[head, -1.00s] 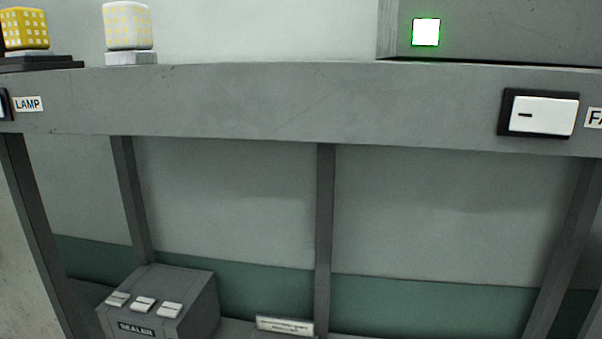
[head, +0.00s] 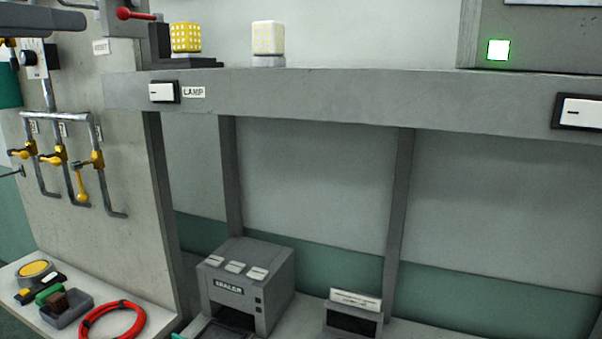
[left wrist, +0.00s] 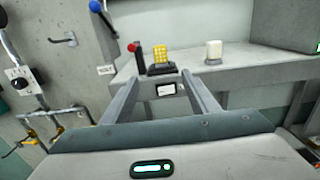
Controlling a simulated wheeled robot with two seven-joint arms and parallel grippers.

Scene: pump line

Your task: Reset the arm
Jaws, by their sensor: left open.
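My left gripper (left wrist: 160,79) is open in the left wrist view, with its two fingers apart and nothing held between them. In that view the black-and-white lamp switch and the yellow lamp (left wrist: 160,54) show beyond the fingertips, apart from them. In the head view a dark grey part of my left arm reaches in at the top left corner, in front of the wall. The gripper's fingers are hard to make out there. My right gripper is not in view.
A red-knobbed lever (head: 135,14) is left of the yellow lamp (head: 186,37) and white lamp (head: 268,37). The lamp switch (head: 162,92) is on the grey beam. Yellow-handled valves (head: 60,155) line the wall. A sealer (head: 247,284) and red coil (head: 112,319) are below.

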